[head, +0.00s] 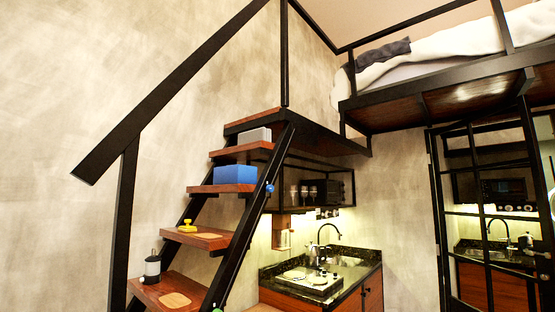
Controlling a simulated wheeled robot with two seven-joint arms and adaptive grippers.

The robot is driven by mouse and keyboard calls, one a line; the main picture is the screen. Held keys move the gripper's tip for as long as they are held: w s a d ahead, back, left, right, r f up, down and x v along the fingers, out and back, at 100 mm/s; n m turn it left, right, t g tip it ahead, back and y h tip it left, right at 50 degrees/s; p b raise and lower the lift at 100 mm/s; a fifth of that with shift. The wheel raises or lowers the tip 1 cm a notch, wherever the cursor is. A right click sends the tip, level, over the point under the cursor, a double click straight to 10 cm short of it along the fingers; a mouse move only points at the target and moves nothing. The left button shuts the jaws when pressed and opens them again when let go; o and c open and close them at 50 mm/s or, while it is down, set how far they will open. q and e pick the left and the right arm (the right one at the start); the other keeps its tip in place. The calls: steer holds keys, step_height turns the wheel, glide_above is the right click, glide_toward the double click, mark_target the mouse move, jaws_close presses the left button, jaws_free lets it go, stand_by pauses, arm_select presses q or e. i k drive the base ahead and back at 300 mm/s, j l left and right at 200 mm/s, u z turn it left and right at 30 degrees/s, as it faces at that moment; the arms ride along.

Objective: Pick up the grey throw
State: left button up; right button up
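A dark grey bunched cloth, which looks like the grey throw (384,52), lies at the left end of the loft bed (440,75), high at the upper right. It rests against pale bedding (460,42) behind the black loft railing. Neither of my grippers shows in the head view.
A steep open stair with wooden treads (235,151) and black rails (180,85) climbs toward the loft. On the treads are a blue box (234,174), a grey box (254,135), a yellow object (187,226) and a black-and-white container (152,267). A kitchenette counter (345,290) stands below.

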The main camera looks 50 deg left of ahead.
mark_target(262, 134)
steer(key=i+l+u, duration=0.2)
steer(key=i, duration=0.6)
steer(key=i+u, duration=0.35)
steer(key=i+l+u, duration=0.55)
steer(key=u, duration=0.25)
steer(key=i+l+u, duration=0.3)
steer(key=u, duration=0.15)
steer(key=i+l+u, duration=0.15)
steer(key=l+u, duration=0.25)
steer(key=i+l+u, duration=0.15)
steer(key=l+u, duration=0.6)
steer(key=l, duration=0.4)
steer(key=l+u, duration=0.3)
steer(key=l, duration=0.35)
